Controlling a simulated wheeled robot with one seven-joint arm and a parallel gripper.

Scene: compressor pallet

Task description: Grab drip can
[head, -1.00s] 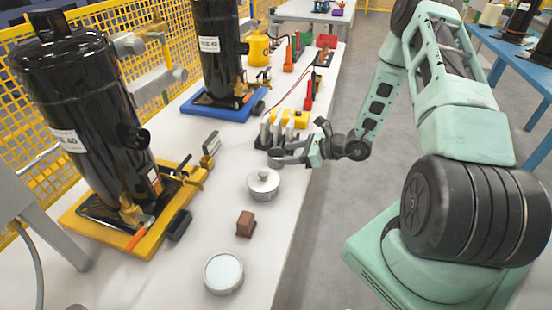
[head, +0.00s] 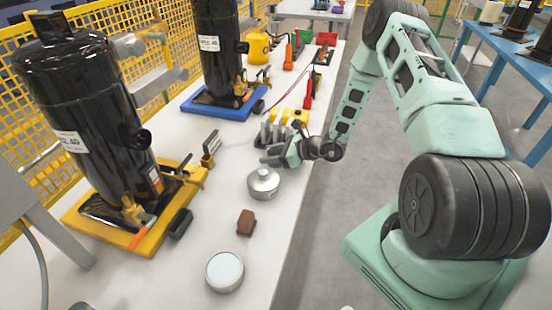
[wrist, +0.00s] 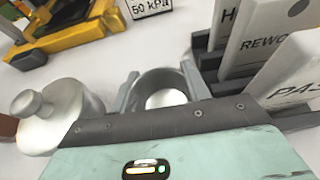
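The drip can appears to be the round, open-topped metal can (wrist: 165,88) in the wrist view, upright on the white table. My gripper (wrist: 162,92) has one finger on each side of this can. The fingers are apart, and I cannot tell whether they touch its wall. The can's near side is hidden by my gripper body. In the head view my gripper (head: 272,158) is low over the table, and the can is mostly hidden by it.
A lidded silver pot (head: 263,183) stands close by, also in the wrist view (wrist: 52,115). A rack with upright label plates (wrist: 255,40) is close on the right. A brown block (head: 246,222) and a round pale-topped dish (head: 225,271) lie nearer. A black compressor (head: 85,130) stands on a yellow pallet (head: 140,240).

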